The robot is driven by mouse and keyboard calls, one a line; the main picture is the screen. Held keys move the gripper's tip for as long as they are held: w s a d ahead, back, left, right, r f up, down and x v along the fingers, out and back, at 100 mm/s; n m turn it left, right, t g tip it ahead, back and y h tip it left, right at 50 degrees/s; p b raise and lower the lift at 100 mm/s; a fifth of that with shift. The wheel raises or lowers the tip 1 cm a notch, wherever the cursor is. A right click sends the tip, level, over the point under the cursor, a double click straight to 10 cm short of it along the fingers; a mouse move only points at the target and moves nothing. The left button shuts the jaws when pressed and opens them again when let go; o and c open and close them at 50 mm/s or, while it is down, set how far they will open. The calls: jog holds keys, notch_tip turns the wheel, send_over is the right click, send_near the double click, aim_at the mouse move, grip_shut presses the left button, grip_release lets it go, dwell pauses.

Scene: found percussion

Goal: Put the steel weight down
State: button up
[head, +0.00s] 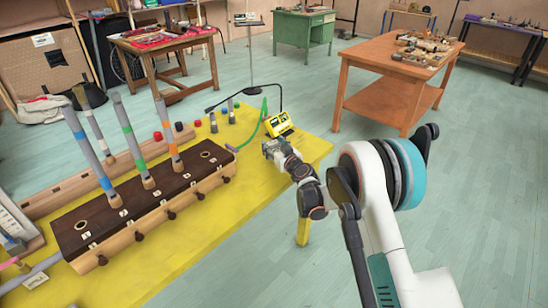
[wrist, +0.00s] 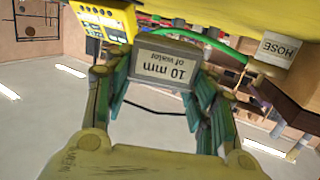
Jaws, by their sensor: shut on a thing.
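A small grey steel block (head: 269,147) sits at the tip of my gripper (head: 276,151) over the right end of the yellow table. In the wrist view, which is upside down, the block (wrist: 162,66) bears a label reading "10 mm of water". The green-padded fingers of my gripper (wrist: 160,85) are closed on its two sides. Whether its underside touches the tabletop cannot be told.
A yellow meter (head: 279,124) stands just behind the block, with a green hose (head: 254,126) beside it. A dark-topped wooden box with upright tubes (head: 140,205) fills the table's left. Bare yellow tabletop (head: 245,190) lies in front of my gripper.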

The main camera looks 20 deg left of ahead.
jog(key=shift+f+b, duration=0.7)
jog(key=shift+f, duration=1.3)
jog(key=shift+f, duration=0.1)
jog(key=o, duration=1.3)
jog(key=shift+c, duration=0.2)
jog(key=p+v, duration=0.3)
jog(key=v, duration=0.9)
